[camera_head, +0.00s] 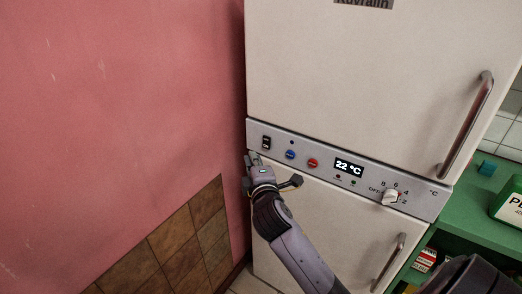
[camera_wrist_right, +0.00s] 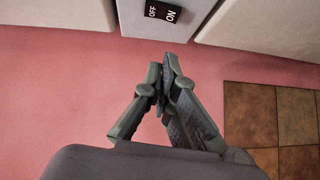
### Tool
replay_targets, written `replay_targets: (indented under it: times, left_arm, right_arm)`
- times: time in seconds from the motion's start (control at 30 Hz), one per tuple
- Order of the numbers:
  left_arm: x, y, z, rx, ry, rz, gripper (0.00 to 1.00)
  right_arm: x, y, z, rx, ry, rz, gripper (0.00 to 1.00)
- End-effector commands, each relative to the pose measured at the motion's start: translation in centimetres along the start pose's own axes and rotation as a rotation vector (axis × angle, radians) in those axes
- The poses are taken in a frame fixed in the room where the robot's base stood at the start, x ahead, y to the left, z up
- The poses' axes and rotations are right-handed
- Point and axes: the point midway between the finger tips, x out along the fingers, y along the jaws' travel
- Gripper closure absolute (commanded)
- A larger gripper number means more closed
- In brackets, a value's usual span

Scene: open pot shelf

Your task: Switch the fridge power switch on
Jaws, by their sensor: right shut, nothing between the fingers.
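The fridge power switch (camera_head: 266,142) is a small black rocker at the left end of the grey control panel (camera_head: 430,205). In the right wrist view, the switch (camera_wrist_right: 162,12) shows the words OFF and ON near the top edge. I cannot tell which side is pressed in. My right gripper (camera_head: 253,157) is shut and empty just below the switch, near the panel's lower left corner. In the wrist view, the closed fingertips (camera_wrist_right: 167,68) point toward the switch with a gap between them. My left gripper is not in view.
The panel also has a blue button (camera_head: 290,154), a red button (camera_head: 313,163), a lit display (camera_head: 349,167) reading 22 °C and a white dial (camera_head: 391,197). Fridge doors lie above and below. A pink wall (camera_head: 120,110) is close on the left; a green shelf (camera_head: 465,215) stands right.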

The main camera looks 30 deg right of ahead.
Motion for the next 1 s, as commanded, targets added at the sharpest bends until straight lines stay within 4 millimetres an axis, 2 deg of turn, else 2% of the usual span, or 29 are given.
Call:
replay_targets:
  times: [0.07, 0.3, 0.73, 0.93, 1.0]
  left_arm:
    - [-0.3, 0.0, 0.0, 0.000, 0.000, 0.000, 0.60]
    - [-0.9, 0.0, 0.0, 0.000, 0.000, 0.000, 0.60]
    - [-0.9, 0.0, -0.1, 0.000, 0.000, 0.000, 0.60]
    - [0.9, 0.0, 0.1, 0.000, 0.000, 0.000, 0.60]
    - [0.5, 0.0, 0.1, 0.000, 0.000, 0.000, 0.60]
  right_arm:
    - [1.5, 0.1, 0.2, 0.000, -0.003, -0.001, 1.00]
    - [3.5, 0.0, 2.4, -0.001, -0.001, -0.001, 1.00]
    - [3.8, -0.1, 2.8, 0.001, 0.001, -0.001, 1.00]
    - [4.4, -0.9, 3.4, -0.050, -0.001, 0.050, 1.00]
    - [4.4, -0.3, 3.4, -0.052, 0.000, 0.054, 1.00]
